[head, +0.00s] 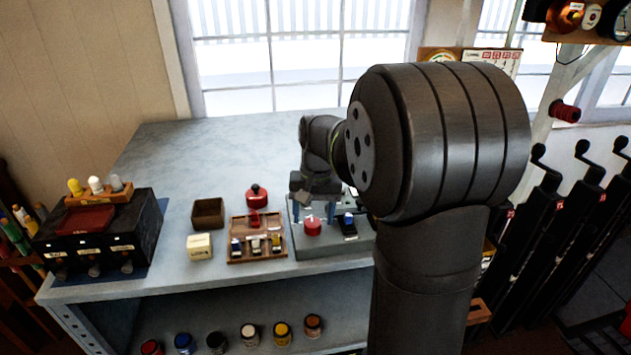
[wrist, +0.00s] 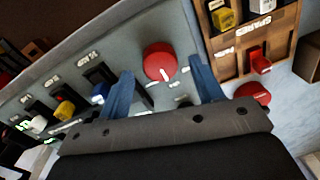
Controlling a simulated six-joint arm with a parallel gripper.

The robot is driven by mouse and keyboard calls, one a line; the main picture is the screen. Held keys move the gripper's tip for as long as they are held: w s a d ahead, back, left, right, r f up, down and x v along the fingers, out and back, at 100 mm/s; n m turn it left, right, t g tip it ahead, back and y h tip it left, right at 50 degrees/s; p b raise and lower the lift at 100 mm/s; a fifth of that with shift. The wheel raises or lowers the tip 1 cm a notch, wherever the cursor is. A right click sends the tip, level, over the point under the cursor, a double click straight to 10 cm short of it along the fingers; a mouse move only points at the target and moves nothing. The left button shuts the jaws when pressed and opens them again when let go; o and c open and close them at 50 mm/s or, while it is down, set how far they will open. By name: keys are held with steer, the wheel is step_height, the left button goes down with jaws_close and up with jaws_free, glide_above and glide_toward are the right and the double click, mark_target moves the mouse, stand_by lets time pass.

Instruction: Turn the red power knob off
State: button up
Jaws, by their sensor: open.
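The red power knob (head: 312,227) stands on the grey panel box (head: 322,252) near its left front. In the wrist view the knob (wrist: 158,62) is round and bears a white pointer mark on its rim. Small white labels beside it are too blurred to read. My gripper (head: 319,210) is open and points down just above the knob in the head view. In the wrist view my gripper (wrist: 160,70) has its two blue fingers on either side of the knob, apart from it. How far the tips stand above the panel, I cannot tell.
Blue (wrist: 101,93) and yellow (wrist: 64,109) levers sit in slots on the panel. A wooden spares tray (head: 236,221) lies left of the panel, with a red round-based object (head: 256,191) behind it. A brown box (head: 208,214) and cream block (head: 200,246) stand further left.

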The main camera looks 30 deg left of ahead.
mark_target(317, 222)
step_height(317, 222, up, 16)
steer(key=shift+w+d, duration=0.2)
steer(key=shift+d, duration=0.15)
steer(key=shift+f, duration=0.15)
steer(key=f, duration=1.7)
steer(key=shift+s+a+f, duration=0.2)
steer(key=shift+s+a, duration=0.05)
steer(key=shift+a, duration=0.15)
